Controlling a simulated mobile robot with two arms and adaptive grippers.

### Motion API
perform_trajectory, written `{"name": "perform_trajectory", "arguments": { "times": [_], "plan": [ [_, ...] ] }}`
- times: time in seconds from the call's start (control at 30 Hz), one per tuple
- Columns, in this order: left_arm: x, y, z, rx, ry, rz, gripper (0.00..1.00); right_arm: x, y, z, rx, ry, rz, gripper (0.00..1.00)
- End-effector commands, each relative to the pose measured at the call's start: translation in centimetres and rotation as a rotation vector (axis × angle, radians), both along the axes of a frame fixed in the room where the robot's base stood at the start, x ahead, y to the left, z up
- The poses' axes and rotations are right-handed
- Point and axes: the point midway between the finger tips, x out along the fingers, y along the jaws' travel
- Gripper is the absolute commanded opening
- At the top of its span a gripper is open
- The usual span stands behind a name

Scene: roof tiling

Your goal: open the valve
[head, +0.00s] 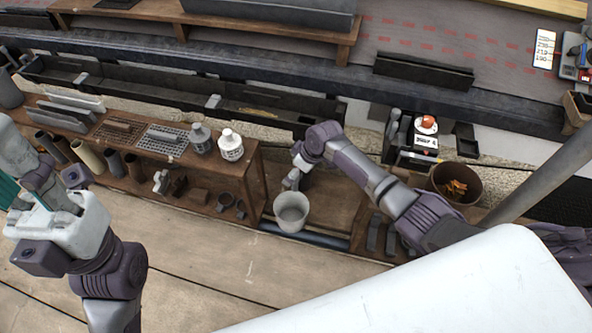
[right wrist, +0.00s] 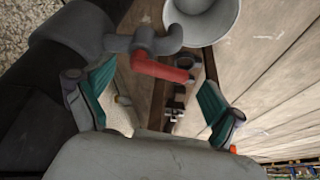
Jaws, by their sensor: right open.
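The valve shows in the right wrist view as a grey tap with a red lever handle (right wrist: 160,68), on a thick dark pipe (right wrist: 75,35) at the upper left. The lever points right and slightly down in that view. My right gripper (right wrist: 155,97) is open, its teal-lined fingers apart on either side below the lever, apparently not touching it. In the head view my right gripper (head: 293,180) is just above the light bucket (head: 291,211); the red lever is not discernible there. My left gripper (head: 45,196) is at the far left; its jaw state is unclear.
The bucket (right wrist: 203,18) stands by the tap in the right wrist view. A wooden shelf (head: 252,170) with white bottles (head: 231,146) is left of my right arm. A brown bin (head: 460,182) stands to the right. Plank floor in front is clear.

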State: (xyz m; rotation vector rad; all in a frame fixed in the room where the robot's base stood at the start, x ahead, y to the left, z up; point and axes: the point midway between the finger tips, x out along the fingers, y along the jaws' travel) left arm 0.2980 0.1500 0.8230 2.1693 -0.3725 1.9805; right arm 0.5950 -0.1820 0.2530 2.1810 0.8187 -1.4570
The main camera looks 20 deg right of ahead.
Motion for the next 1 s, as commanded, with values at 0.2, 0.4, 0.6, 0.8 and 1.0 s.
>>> {"name": "perform_trajectory", "arguments": {
  "times": [0.2, 0.4, 0.6, 0.8, 1.0],
  "plan": [
    [0.00, -0.01, 0.00, 0.000, 0.000, 0.000, 0.31, -0.01, -0.01, 0.01, 0.000, 0.000, 0.000, 0.67],
    [0.00, -0.01, -0.01, -0.001, 0.001, 0.000, 0.31, -0.03, -0.02, 0.01, 0.000, 0.000, -0.001, 0.34],
    [-0.02, -0.01, 0.13, -0.001, 0.000, -0.001, 0.31, -0.09, -0.30, 0.04, -0.002, 0.003, 0.064, 0.34],
    [0.00, 0.00, -0.28, -0.001, 0.007, 0.000, 0.31, -0.26, -0.65, -0.11, -0.002, 0.004, 0.225, 0.34],
    [0.03, -0.02, -0.12, 0.000, 0.002, -0.001, 0.31, -0.34, -0.70, -0.05, 0.000, 0.002, 0.277, 0.34]
  ]
}}
